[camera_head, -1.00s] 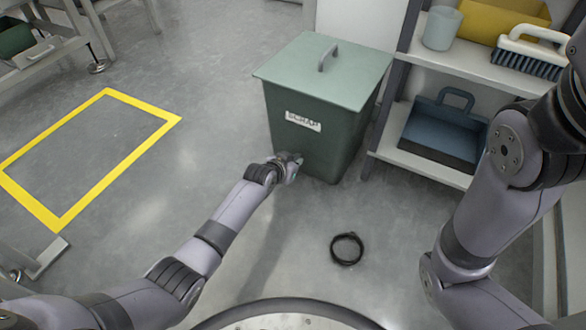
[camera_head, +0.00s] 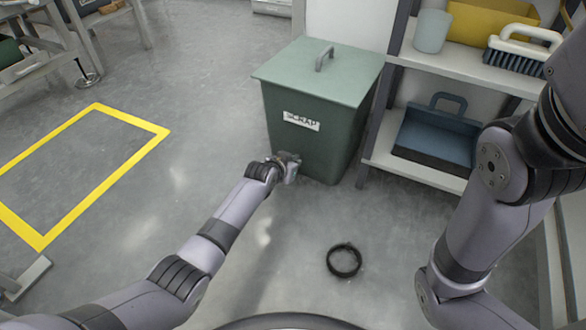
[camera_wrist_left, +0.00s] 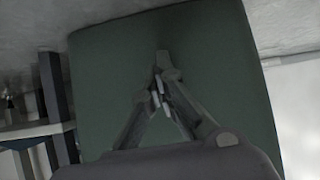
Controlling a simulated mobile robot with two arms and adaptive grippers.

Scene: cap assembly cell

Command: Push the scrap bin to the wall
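The green scrap bin (camera_head: 315,148), with a lighter lid and a handle, stands upright on the floor at the upper middle of the head view. Its white label reads SCRAP. A white wall (camera_head: 350,22) shows behind it; the lid hides any gap between them. My left gripper (camera_head: 288,166) is at the lower part of the bin's front face and appears to touch it. In the left wrist view its fingers (camera_wrist_left: 160,78) are closed together, with nothing between them, against the green bin face (camera_wrist_left: 215,70). My right arm is at the right; its gripper is out of view.
A shelf unit (camera_head: 455,66) stands close to the bin's right, holding a blue dustpan (camera_head: 438,135), a brush (camera_head: 522,52), a grey cup and a yellow box. A black cable coil (camera_head: 344,260) lies on the floor. A yellow floor outline (camera_head: 150,125) is at left; the floor between is clear.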

